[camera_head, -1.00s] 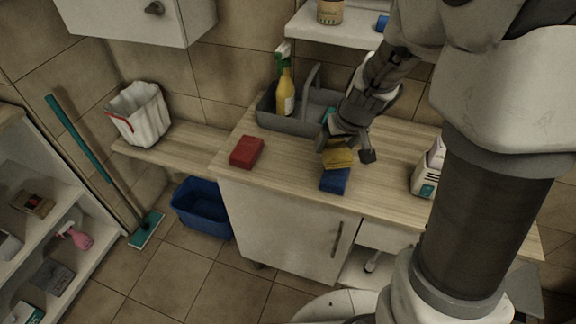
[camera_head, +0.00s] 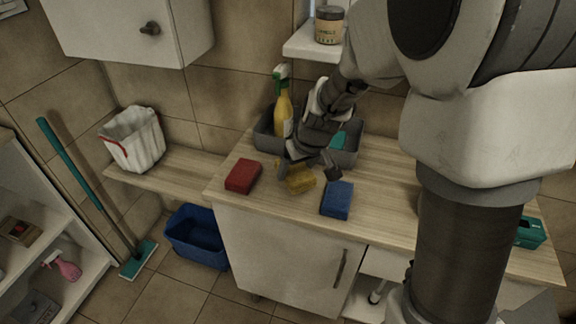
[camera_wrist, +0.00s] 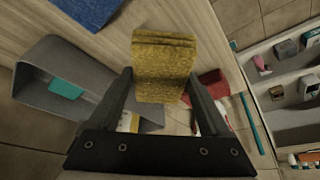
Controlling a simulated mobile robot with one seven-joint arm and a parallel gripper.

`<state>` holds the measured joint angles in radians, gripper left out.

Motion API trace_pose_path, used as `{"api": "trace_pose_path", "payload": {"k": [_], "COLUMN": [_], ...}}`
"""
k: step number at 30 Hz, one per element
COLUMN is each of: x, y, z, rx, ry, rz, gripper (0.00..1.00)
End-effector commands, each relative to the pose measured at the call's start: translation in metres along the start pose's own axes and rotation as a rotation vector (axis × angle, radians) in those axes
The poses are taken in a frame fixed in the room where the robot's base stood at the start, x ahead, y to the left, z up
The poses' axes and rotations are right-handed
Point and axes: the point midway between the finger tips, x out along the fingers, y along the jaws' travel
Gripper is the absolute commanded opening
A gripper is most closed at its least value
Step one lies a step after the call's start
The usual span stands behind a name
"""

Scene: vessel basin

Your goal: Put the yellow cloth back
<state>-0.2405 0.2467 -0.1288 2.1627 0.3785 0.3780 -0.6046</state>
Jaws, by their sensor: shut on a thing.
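The folded yellow cloth (camera_head: 300,181) is between the fingers of my gripper (camera_head: 308,170), over the counter between a red cloth (camera_head: 243,176) and a blue cloth (camera_head: 337,200). In the wrist view the yellow cloth (camera_wrist: 163,66) fills the space between the two fingertips (camera_wrist: 160,88). My gripper is shut on it. In the head view the fingers hide part of the cloth, and I cannot tell whether its underside touches the counter.
A grey caddy (camera_head: 345,157) with a yellow spray bottle (camera_head: 284,112) stands behind my gripper. A white bin (camera_head: 133,141) stands on the left ledge. A blue bucket (camera_head: 196,238) and a teal mop (camera_head: 139,260) are on the floor. The counter front is clear.

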Motion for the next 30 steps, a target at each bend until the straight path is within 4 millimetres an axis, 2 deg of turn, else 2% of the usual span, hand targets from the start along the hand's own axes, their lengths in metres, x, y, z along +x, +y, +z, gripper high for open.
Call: {"api": "trace_pose_path", "payload": {"k": [6, 15, 27, 28, 30], "x": [0.015, 0.05, 0.054, 0.053, 0.052], "y": [-0.012, -0.011, -0.011, -0.011, -0.011], "z": [-0.005, 0.01, 0.011, 0.011, 0.011], "rx": [0.002, 0.004, 0.003, 0.003, 0.003], "ry": [0.0, 0.0, 0.002, 0.002, 0.001], "rz": [0.001, 0.001, 0.001, 0.001, 0.001], "gripper": [0.37, 0.37, 0.37, 0.87, 0.99]}}
